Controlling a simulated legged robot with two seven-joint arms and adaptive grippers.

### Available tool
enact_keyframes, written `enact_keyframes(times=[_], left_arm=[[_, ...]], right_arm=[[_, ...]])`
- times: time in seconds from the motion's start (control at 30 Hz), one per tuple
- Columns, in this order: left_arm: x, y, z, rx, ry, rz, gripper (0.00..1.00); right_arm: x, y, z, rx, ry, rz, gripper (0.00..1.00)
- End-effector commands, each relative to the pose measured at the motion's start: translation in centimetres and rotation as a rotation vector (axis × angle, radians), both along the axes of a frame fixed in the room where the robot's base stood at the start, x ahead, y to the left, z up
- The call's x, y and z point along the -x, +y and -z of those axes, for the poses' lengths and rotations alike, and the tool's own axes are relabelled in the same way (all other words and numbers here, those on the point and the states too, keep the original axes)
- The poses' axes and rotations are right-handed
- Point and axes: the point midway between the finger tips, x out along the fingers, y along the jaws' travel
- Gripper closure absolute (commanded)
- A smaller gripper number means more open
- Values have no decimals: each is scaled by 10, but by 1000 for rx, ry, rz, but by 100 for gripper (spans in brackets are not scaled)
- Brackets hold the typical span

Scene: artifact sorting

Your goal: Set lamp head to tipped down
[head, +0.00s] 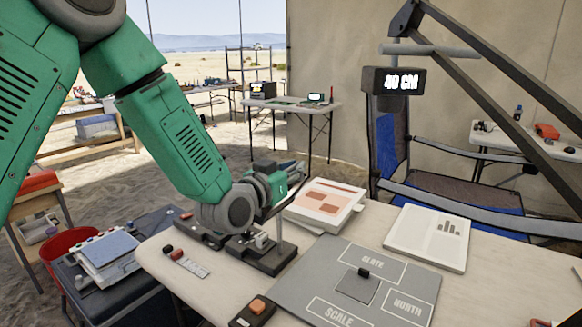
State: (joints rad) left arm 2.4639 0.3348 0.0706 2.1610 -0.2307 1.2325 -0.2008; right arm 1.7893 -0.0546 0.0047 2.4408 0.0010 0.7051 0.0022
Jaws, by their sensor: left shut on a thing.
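My left gripper (287,178) is above the near table, beside the thin metal post of a small black stand (262,256). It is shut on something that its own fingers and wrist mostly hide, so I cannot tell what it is. A dark jointed arm (492,62), which looks like a lamp's, comes down from the upper right. A black box reading 40 CM (394,81) and a grey bar (430,50) show near its upper joint. I cannot tell for sure which part is the lamp head, or its tilt. My right gripper is not in view.
The near table (395,212) holds a grey mat (318,279) with labelled zones, a white printed board (428,238), a white-and-orange booklet (322,203) and a black box with an orange button (253,310). A blue folding chair (392,145) stands behind. A red bucket (68,243) is at left.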

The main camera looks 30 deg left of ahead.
Motion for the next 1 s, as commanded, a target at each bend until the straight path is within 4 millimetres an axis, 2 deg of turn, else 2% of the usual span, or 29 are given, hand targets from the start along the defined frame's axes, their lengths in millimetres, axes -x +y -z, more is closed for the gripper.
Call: enact_keyframes(times=[0.03, 0.4, 0.93, 1.0], left_arm=[[1, -1, 5, -17, 9, 0, 100], [2, -7, 8, -94, 2, -1, 100], [2, -7, 7, -105, -1, -2, 100], [2, -7, 7, -105, -1, -2, 72]], right_arm=[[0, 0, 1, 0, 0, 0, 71], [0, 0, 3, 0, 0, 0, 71], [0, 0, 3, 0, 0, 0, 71], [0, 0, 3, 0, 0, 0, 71]])
